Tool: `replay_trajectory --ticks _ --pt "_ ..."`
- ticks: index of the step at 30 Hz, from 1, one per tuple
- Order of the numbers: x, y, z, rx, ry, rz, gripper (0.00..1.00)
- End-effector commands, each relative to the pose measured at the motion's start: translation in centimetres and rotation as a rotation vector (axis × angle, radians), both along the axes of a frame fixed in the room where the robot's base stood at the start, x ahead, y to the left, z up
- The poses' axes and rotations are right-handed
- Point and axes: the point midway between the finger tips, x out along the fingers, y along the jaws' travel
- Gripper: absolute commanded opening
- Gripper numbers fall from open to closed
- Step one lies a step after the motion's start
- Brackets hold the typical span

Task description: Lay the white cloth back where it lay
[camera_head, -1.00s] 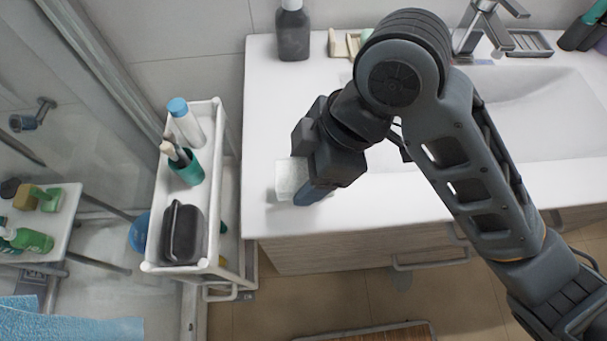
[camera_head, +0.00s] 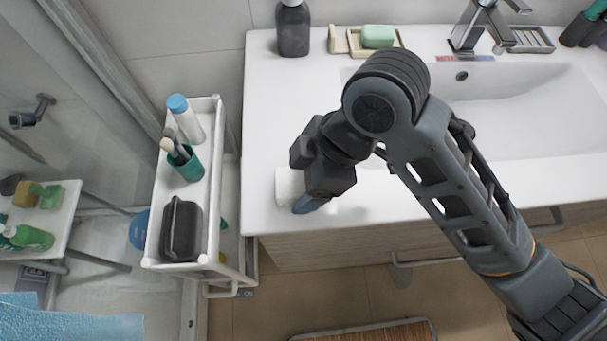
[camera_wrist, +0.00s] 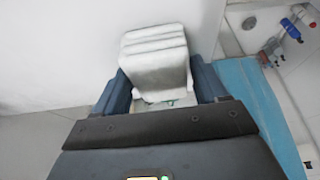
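The white cloth (camera_head: 288,186) is a small folded block at the front left of the white counter, beside the blue fingers of my gripper (camera_head: 307,202). In the wrist view the cloth (camera_wrist: 155,58) shows several folded layers and sits between the two fingers, which meet its sides. My gripper is shut on the cloth. The cloth is low over the counter top; I cannot tell whether it touches it. My gripper hides part of it in the head view.
The white counter (camera_head: 268,130) has free room around the cloth. A dark bottle (camera_head: 293,30) and green soap (camera_head: 378,36) stand at the back. Left is a white cart with a teal cup (camera_head: 187,163), a blue-capped bottle (camera_head: 187,120) and a black case (camera_head: 181,228).

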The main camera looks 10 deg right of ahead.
Motion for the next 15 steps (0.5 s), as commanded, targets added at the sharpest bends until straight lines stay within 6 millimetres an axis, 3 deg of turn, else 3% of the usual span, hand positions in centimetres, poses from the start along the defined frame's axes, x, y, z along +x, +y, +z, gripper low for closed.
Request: replay_trajectory --ticks 5,15 --pt "-0.01 0.00 0.03 0.000 0.000 0.000 0.89" --pt "-0.02 0.01 0.56 0.000 0.001 0.000 0.89"
